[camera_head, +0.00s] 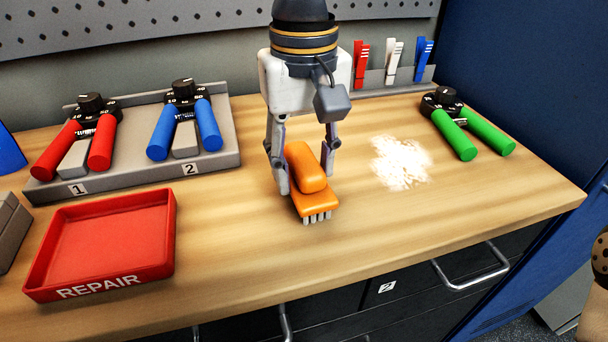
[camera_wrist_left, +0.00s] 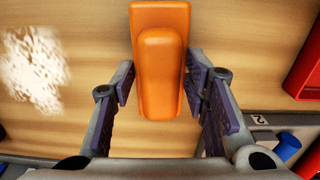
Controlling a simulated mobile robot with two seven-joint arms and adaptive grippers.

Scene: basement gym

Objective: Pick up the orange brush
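The orange brush (camera_head: 309,180) lies on the wooden workbench, its light bristles showing at the near end. It also shows in the left wrist view (camera_wrist_left: 160,70), at the top middle. My left gripper (camera_head: 305,165) points down over the brush, with one finger on each side of its raised handle. In the left wrist view the left gripper (camera_wrist_left: 158,84) is open; narrow gaps seem to show between the pads and the handle. The brush rests on the bench. My right gripper is not in view.
A white powdery patch (camera_head: 401,161) lies right of the brush. A red REPAIR tray (camera_head: 160,225) stands at left, before a grey holder (camera_head: 228,160) with red-handled and blue-handled tools. Clips (camera_head: 393,62) stand behind.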

